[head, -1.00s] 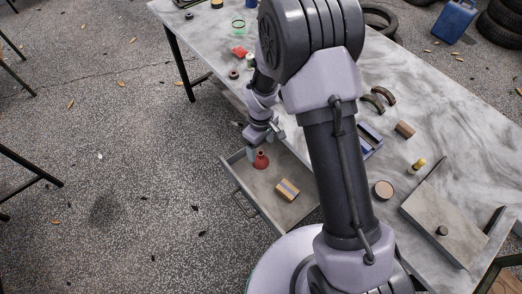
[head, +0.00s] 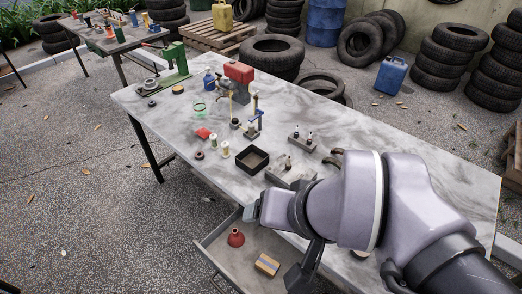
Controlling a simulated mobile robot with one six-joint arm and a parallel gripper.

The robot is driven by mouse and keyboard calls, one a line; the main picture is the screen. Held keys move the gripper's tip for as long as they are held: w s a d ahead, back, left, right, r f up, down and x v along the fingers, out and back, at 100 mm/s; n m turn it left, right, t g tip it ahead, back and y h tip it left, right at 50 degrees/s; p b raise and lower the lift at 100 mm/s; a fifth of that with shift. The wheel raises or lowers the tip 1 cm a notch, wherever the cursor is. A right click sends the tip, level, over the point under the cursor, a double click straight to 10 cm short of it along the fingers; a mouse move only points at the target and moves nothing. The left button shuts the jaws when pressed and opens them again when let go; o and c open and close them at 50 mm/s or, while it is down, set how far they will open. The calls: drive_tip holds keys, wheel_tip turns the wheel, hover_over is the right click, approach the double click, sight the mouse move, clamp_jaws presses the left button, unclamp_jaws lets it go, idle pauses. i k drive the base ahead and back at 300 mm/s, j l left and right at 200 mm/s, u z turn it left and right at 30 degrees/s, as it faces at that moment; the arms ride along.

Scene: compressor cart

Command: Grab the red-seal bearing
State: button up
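Two small dark rings lie on the marble-topped table near its front left edge. The nearer ring (head: 199,155) seems to have a reddish centre, so it may be the red-seal bearing. The other ring (head: 213,141) is darker, and its seal colour is too small to tell. My gripper (head: 254,213) is partly hidden by my own wrist, in front of the table's near edge by the open drawer. It is well right of and nearer than the rings, touching neither. Its finger gap is not clear.
The open drawer (head: 222,261) holds a red funnel-like piece (head: 235,238) and a tan-blue block (head: 267,264). A red pad (head: 203,133), pale spool (head: 225,149), black tray (head: 252,159) and green press (head: 174,67) are on the table. Tyres stand behind.

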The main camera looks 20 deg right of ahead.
sight(199, 155)
drive_tip(key=k+j, duration=0.1)
drive_tip(key=j, duration=0.7)
drive_tip(key=i+j, duration=0.3)
drive_tip(key=i+j+z, duration=0.1)
drive_tip(key=i+j, duration=0.2)
drive_tip(key=j, duration=0.2)
drive_tip(key=i+j, duration=0.25)
drive_tip(key=j, duration=0.15)
drive_tip(key=i+j+z, duration=0.1)
drive_tip(key=i+j, duration=0.3)
drive_tip(key=i, duration=0.2)
